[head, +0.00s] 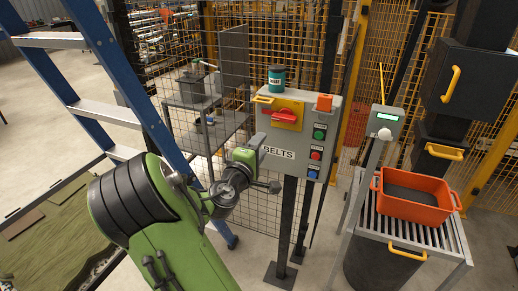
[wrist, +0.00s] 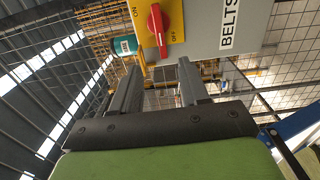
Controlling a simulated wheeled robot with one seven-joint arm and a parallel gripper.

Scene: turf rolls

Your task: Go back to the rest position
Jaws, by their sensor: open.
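My gripper (head: 258,146) is in front of the grey BELTS control box (head: 279,153), near its lower left. In the wrist view its two fingers (wrist: 160,70) are spread with nothing between them. The box's red switch handle (head: 284,117) sits on a yellow plate (head: 264,124). In the wrist view the red handle (wrist: 157,25) lies beyond the fingertips, apart from them, with ON and OFF labels beside it. My green arm reaches in from the bottom left of the head view.
A blue ladder (head: 111,83) stands close left of my arm. A teal canister (head: 277,77) is on the box top. An orange crate (head: 416,197) is on a slatted stand at right. Green, red and blue buttons (head: 316,155) line the box. Mesh fencing stands behind.

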